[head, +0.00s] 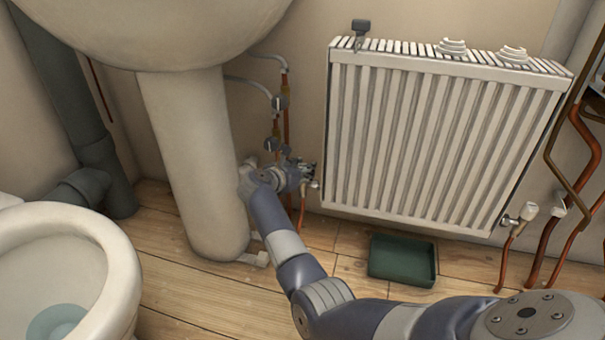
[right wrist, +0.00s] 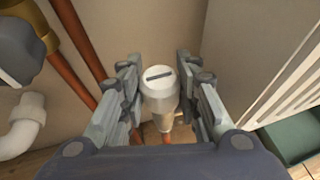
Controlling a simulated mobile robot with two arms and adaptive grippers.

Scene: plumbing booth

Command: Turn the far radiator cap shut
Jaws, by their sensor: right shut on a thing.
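A white radiator cap (right wrist: 159,92) with a dark slot across its top stands upright on a copper pipe at the radiator's lower left corner. My right gripper (right wrist: 160,72) is shut on this cap, with one finger on each side of it. In the head view the right gripper (head: 308,174) is low by the wall, left of the radiator (head: 425,130), and mostly covers the cap. Another white radiator cap (head: 528,211) is at the radiator's lower right corner, with nothing touching it. My left gripper is not in view.
The basin pedestal (head: 195,160) stands close left of my right gripper. Copper pipes with valves (head: 278,102) rise along the wall beside it. A green tray (head: 402,261) lies on the floor under the radiator. A toilet (head: 70,250) is at the lower left.

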